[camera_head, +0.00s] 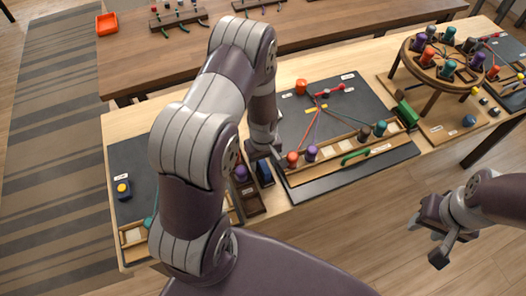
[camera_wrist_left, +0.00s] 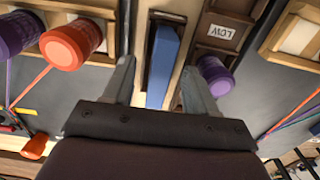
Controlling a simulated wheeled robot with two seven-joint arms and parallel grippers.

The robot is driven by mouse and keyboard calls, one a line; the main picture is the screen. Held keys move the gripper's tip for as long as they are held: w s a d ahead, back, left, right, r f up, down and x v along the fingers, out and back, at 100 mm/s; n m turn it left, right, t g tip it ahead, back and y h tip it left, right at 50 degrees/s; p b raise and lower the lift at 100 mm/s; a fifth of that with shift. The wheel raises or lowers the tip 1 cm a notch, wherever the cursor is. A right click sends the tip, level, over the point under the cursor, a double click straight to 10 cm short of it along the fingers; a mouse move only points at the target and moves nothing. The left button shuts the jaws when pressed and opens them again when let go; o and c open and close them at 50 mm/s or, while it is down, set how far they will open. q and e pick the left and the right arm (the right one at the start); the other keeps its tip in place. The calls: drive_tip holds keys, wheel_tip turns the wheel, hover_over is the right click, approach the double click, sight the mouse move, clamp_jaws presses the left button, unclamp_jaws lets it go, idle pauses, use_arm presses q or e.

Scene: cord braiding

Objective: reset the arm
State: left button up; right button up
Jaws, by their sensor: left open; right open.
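My left arm fills the middle of the head view, with its left gripper (camera_head: 264,150) over the table's near edge. In the left wrist view the left gripper (camera_wrist_left: 158,88) is open, its two fingers apart. A blue block (camera_wrist_left: 162,55) in a narrow slot shows between and beyond the fingers; I cannot tell whether they touch it. The blue block also shows in the head view (camera_head: 264,174), just below the gripper. My right gripper (camera_head: 438,232) is open and empty over the floor at the right, clear of the table.
A purple spool (camera_wrist_left: 215,75) lies near a LOW label, close to the right finger. An orange spool (camera_wrist_left: 75,45) stands left of the fingers. Dark boards carry cords and a spool rack (camera_head: 345,145). A round wooden stand (camera_head: 440,62) with several spools is at right.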

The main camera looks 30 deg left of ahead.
use_arm(q)
wheel_tip(320, 180, up, 12)
drive_tip(key=s+d+r+m+t, duration=0.1)
drive_tip(key=s+d+r+m, duration=0.4)
drive_tip(key=m, duration=0.5)
drive_tip(key=s+r+b, duration=0.1)
drive_tip(key=s+r, duration=0.1)
drive_tip(key=s, duration=0.1)
drive_tip(key=shift+s, duration=0.3)
drive_tip(key=shift+r, duration=0.1)
idle(0.4)
